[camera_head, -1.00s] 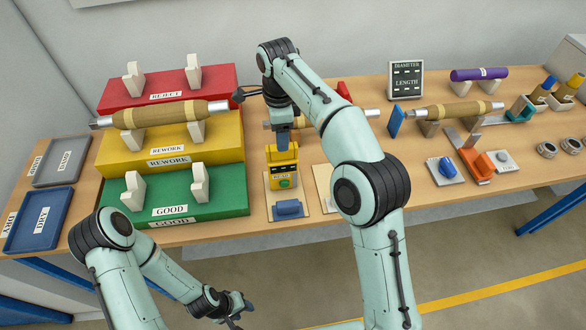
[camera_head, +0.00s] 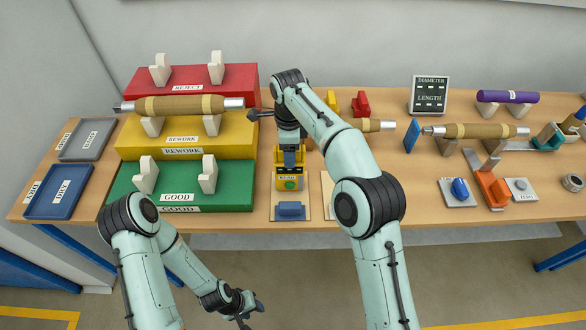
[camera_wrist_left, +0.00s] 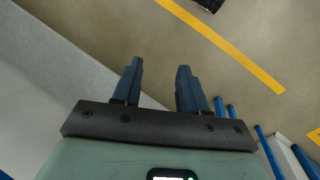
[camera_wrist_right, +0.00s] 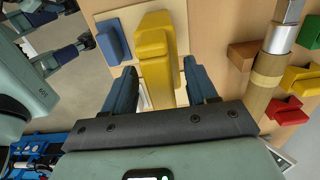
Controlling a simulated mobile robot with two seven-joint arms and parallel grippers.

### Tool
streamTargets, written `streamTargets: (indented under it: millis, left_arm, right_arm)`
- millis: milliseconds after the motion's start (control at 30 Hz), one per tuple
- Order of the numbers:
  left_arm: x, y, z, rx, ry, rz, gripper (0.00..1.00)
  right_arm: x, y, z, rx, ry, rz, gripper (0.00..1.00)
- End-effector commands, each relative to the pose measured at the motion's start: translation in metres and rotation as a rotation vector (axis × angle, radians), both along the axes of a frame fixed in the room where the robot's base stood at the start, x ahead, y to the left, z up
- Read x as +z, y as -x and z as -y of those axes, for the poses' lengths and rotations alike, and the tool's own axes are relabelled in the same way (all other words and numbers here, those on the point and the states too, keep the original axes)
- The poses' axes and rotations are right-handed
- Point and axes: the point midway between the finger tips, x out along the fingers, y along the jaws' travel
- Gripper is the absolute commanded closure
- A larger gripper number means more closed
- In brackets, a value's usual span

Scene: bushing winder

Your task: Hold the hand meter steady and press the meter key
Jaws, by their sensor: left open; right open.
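The hand meter (camera_head: 289,183) is a yellow block with a small label and a green key (camera_head: 290,184) on its front. It stands upright on a pale base plate near the table's front edge. My right gripper (camera_head: 289,160) is over the meter's top, pointing down. In the right wrist view the yellow meter (camera_wrist_right: 155,55) lies between the open fingers of my right gripper (camera_wrist_right: 155,88); I cannot tell whether they touch it. The key is hidden there. My left gripper (camera_head: 245,308) is open and empty, low in front of the table; its fingers (camera_wrist_left: 158,85) show only floor between them.
A blue block (camera_head: 291,209) sits on the plate just in front of the meter. The green GOOD stand (camera_head: 235,185) and yellow REWORK stand (camera_head: 240,145) are close on the left.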

Motion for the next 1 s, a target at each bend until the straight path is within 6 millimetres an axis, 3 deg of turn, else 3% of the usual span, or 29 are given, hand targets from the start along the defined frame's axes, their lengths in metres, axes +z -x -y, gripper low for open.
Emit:
streamTargets:
  millis: [100,267,300,333,467,1000]
  left_arm:
    - [0.0000,-0.0001,-0.0001,0.000,0.000,0.000,0.57]
    - [0.0000,0.0000,0.0000,0.000,0.000,0.000,0.57]
    - [0.0000,0.0000,0.0000,0.000,0.000,0.000,0.57]
    - [0.0000,0.0000,0.0000,0.000,0.000,0.000,0.57]
    - [0.0000,0.0000,0.0000,0.000,0.000,0.000,1.00]
    - [0.0000,0.0000,0.0000,0.000,0.000,0.000,1.00]
  right_arm:
    - [0.0001,0.0000,0.0000,0.000,0.000,0.000,0.43]
    - [0.0002,0.0000,0.0002,0.000,0.000,0.000,0.95]
    - [0.0002,0.0000,0.0002,0.000,0.000,0.000,1.00]
    - [0.0002,0.0000,0.0002,0.000,0.000,0.000,1.00]
    - [0.0002,0.0000,0.0004,0.000,0.000,0.000,1.00]
    - [0.0004,0.0000,0.0005,0.000,0.000,0.000,1.00]
